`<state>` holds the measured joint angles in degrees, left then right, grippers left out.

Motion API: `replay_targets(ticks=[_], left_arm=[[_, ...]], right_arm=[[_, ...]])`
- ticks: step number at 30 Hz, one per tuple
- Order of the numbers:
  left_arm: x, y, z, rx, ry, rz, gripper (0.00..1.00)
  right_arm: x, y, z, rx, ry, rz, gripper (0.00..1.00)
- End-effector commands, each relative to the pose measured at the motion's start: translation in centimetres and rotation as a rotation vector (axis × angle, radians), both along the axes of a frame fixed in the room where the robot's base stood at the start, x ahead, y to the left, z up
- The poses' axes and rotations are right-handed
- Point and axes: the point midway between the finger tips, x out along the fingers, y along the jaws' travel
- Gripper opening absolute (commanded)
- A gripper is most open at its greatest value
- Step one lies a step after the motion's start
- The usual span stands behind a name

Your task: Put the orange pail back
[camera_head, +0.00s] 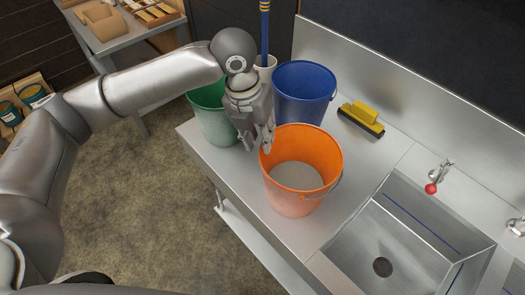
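The orange pail (292,192) stands upright on the steel counter, just left of the sink, with its wire handle hanging at the right side. Its inside shows a pale grey bottom or contents; I cannot tell which. My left gripper (262,146) points down at the pail's back left rim. One fingertip overlaps the rim in the picture. I cannot tell whether the fingers touch or pinch the rim. My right gripper is not in view.
A blue pail (303,98) and a green pail (211,118) stand close behind. A yellow brush (361,118) lies at the back right. The steel sink (420,235) has a red-knobbed tap (434,186). A blue-handled tool stands in a white holder (265,64).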

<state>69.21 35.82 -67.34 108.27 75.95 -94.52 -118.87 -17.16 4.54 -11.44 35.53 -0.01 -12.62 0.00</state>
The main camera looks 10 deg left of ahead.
Motion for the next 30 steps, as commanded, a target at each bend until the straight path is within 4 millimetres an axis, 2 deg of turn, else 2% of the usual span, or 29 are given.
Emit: replay_targets(ticks=[1, 6, 10, 30], left_arm=[[0.0, 0.2, 0.9, -0.002, -0.005, 0.001, 0.27], [-0.3, 0.6, 3.8, 0.0, -0.002, 0.0, 0.27], [-0.4, 0.8, 5.0, 0.0, 0.0, 0.0, 0.27], [-0.5, 0.8, 5.3, 0.0, 0.001, 0.0, 0.27]], right_arm=[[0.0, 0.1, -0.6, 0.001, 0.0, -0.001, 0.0], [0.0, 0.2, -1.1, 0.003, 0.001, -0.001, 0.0], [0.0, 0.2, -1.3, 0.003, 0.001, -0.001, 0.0], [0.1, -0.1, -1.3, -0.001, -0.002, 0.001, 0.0]])
